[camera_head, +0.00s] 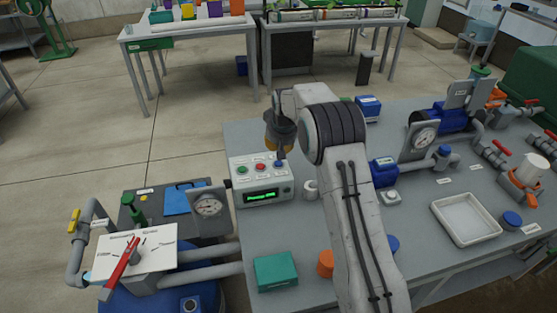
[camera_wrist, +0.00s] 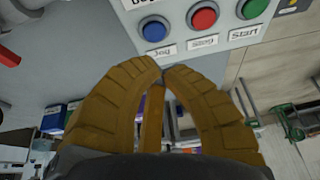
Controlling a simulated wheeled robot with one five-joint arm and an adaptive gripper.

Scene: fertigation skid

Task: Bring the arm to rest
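My arm reaches over the grey bench (camera_head: 405,225) in the head view, and its wrist bends down at the control box (camera_head: 262,196). My gripper (camera_head: 280,150) is just above and behind the box's button panel, near the blue button. A blue button (camera_wrist: 154,29), a red button (camera_wrist: 203,15) and a green button (camera_wrist: 251,8) are just beyond the fingertips. I cannot tell whether a finger touches the panel.
A teal box (camera_head: 276,271) lies at the bench's front. A white tray (camera_head: 466,219), a blue pump (camera_head: 453,117) and pipes are at right. Open floor lies behind the bench.

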